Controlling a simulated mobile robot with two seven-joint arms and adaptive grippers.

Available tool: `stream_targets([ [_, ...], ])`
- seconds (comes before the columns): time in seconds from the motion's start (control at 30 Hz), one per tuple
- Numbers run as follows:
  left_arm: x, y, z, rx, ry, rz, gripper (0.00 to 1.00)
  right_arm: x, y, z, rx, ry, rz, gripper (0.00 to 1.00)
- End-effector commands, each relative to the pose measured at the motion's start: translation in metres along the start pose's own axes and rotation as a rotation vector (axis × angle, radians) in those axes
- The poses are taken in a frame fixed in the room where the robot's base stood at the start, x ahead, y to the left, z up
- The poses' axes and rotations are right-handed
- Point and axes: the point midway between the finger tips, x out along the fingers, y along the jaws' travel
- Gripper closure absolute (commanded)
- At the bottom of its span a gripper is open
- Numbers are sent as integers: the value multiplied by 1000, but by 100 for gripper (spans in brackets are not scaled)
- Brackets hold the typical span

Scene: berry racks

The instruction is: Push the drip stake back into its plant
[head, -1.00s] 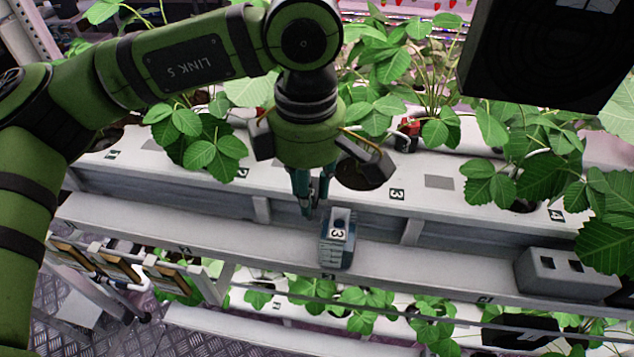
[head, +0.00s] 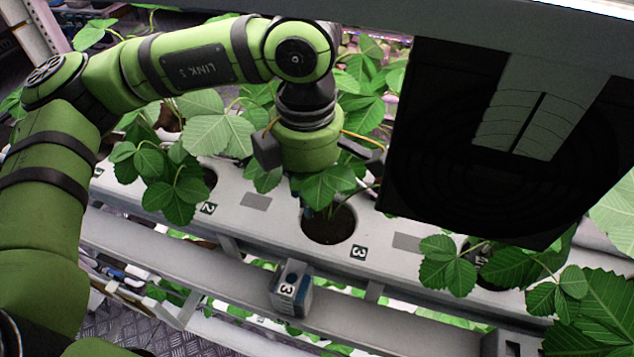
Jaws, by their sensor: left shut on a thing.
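My left gripper (head: 318,198) is over the dark planting hole (head: 328,226) beside label 3 on the white gutter (head: 250,226). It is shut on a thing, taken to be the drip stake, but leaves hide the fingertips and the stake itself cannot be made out. The leaves of a plant (head: 328,186) lie across the fingers, just above the hole. I cannot tell whether the stake touches the soil. My right gripper is not in view.
A small grey box marked 3 (head: 292,288) stands on the lower rail in front of the gutter. Leafy plants stand to the left (head: 170,180) and right (head: 450,265). A large black panel (head: 440,150) hangs close on the right.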

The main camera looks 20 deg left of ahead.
Motion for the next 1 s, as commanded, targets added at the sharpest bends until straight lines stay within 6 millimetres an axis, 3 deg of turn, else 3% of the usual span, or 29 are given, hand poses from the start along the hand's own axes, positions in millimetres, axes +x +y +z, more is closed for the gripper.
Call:
stream_targets([
  [0.23,5,0,0,0,-1,-1,90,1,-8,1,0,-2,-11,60],
  [1.0,5,0,1,1,-1,0,90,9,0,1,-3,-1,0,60],
])
